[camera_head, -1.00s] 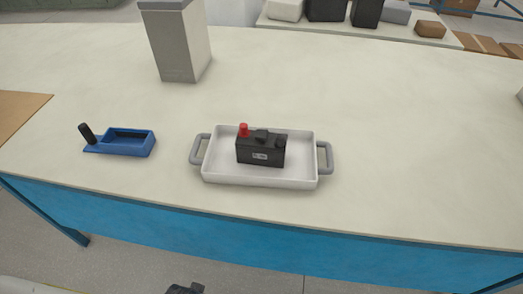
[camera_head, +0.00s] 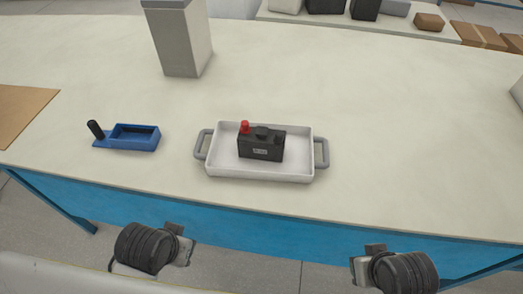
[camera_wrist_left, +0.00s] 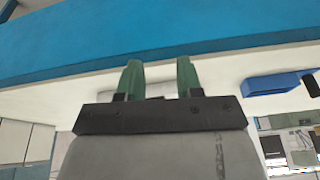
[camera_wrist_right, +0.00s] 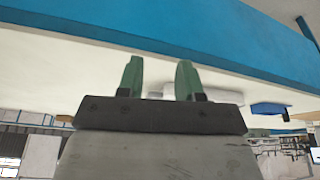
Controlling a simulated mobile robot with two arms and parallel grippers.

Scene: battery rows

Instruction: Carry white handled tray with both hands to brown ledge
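The white tray (camera_head: 222,171) with grey handles at its left and right ends lies flat on the pale table near the front edge. A black battery-like box (camera_head: 260,146) with a red knob sits inside it. A flat brown surface (camera_head: 20,112), possibly the brown ledge, shows at the table's left side. My left gripper (camera_head: 183,250) and right gripper (camera_head: 366,258) are in front of the table edge, apart from the tray. The left wrist view (camera_wrist_left: 159,74) and right wrist view (camera_wrist_right: 159,76) show both pairs of green fingers spread and empty.
A blue dish (camera_head: 134,139) with a black upright handle stands left of the tray, between it and the brown surface. A grey box-like column (camera_head: 183,45) stands behind. The table right of the tray is clear. Boxes (camera_head: 430,22) sit on a far table.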

